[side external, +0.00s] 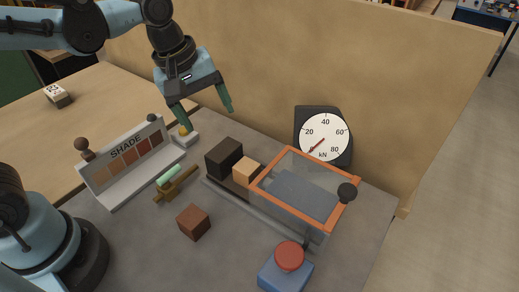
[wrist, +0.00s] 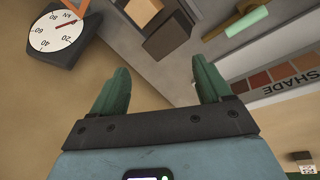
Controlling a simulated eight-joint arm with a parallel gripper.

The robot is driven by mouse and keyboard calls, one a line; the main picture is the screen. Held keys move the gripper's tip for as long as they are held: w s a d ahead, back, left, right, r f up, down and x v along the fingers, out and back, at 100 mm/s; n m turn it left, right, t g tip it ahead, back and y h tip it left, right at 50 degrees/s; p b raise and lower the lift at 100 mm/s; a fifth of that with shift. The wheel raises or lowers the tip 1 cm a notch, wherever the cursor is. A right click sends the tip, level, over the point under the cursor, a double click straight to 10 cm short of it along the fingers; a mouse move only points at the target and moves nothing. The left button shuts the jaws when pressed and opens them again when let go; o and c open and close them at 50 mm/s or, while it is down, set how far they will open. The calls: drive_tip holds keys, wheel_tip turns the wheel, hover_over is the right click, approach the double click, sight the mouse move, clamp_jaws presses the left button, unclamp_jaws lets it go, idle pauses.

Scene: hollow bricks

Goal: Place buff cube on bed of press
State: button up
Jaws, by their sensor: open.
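The press has an orange-framed clear guard (side external: 268,172) over a grey bed (side external: 300,195); nothing shows on the bed. My gripper (side external: 204,108) is open and empty, raised above the back of the bench, left of the buff cube and apart from it. Its two green fingers are spread in the wrist view (wrist: 159,72).
A round gauge (side external: 325,137) stands behind the press, against a tan partition. A red button (side external: 289,256) on a blue base is in front. A reddish-brown cube (side external: 193,222), a SHADE card (side external: 128,158) and a stand with a pale green stick (side external: 168,177) lie left.

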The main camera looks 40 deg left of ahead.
drive_tip(key=s+a+f+m+t+y, duration=0.1)
drive_tip(key=s+a+m+t, duration=0.3)
drive_tip(key=a+m, duration=0.3)
drive_tip(key=shift+s+a+f+m+y, duration=0.15)
drive_tip(key=shift+s+f+m+y, duration=0.15)
drive_tip(key=shift+m, duration=1.9)
drive_tip(key=shift+c, duration=0.2)
